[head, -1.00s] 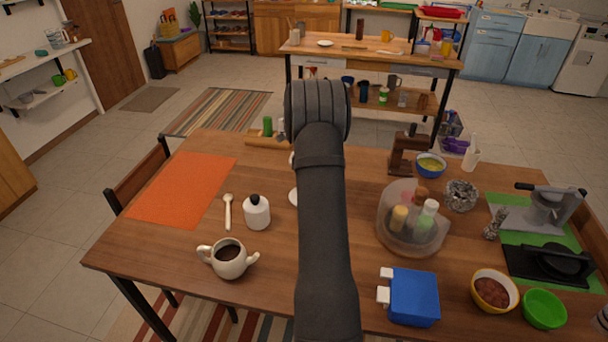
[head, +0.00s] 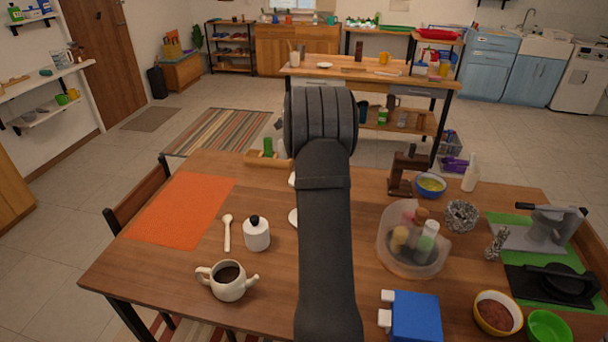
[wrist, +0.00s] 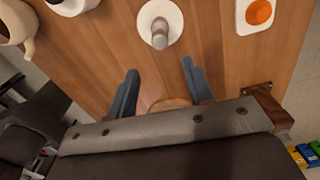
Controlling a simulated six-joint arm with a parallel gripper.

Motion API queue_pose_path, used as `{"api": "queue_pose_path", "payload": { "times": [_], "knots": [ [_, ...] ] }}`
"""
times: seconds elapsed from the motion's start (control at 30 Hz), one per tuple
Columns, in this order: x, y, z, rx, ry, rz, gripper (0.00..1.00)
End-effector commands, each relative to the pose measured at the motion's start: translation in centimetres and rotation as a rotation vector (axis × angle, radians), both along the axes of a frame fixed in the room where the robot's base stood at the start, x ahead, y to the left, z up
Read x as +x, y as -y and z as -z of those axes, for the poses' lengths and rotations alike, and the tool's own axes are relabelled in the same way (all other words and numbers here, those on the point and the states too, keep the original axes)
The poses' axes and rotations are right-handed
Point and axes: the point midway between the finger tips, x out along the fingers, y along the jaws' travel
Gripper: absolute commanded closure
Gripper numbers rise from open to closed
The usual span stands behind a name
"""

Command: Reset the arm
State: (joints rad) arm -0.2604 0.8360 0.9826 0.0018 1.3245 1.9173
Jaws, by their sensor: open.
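My arm (head: 325,240) stands up through the middle of the head view and hides part of the table behind it; the fingers do not show clearly there. In the wrist view my gripper (wrist: 158,82) is open, its two blue-grey fingers apart. No object is held between them. A white round dish (wrist: 175,17) with a grey knob-like piece lies beyond the fingertips. A clear bowl (head: 385,245) holding several spice dispensers (head: 427,238) stands right of the arm in the head view.
A blue box (head: 416,317), bowls (head: 497,313) and a grey appliance (head: 540,228) crowd the right.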

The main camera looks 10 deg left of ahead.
Motion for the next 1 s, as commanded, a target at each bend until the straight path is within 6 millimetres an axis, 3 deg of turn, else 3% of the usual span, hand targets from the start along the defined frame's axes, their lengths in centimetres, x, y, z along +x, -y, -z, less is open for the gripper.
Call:
{"api": "queue_pose_path", "payload": {
  "times": [0.47,0.67,1.0],
  "knots": [
    [0.0,0.0,0.6,-0.001,-0.002,0.0,0.53],
    [-0.1,0.0,3.6,-0.001,-0.004,0.0,0.53],
    [-0.1,0.0,10.5,-0.001,-0.004,-0.001,0.53]
  ]
}}
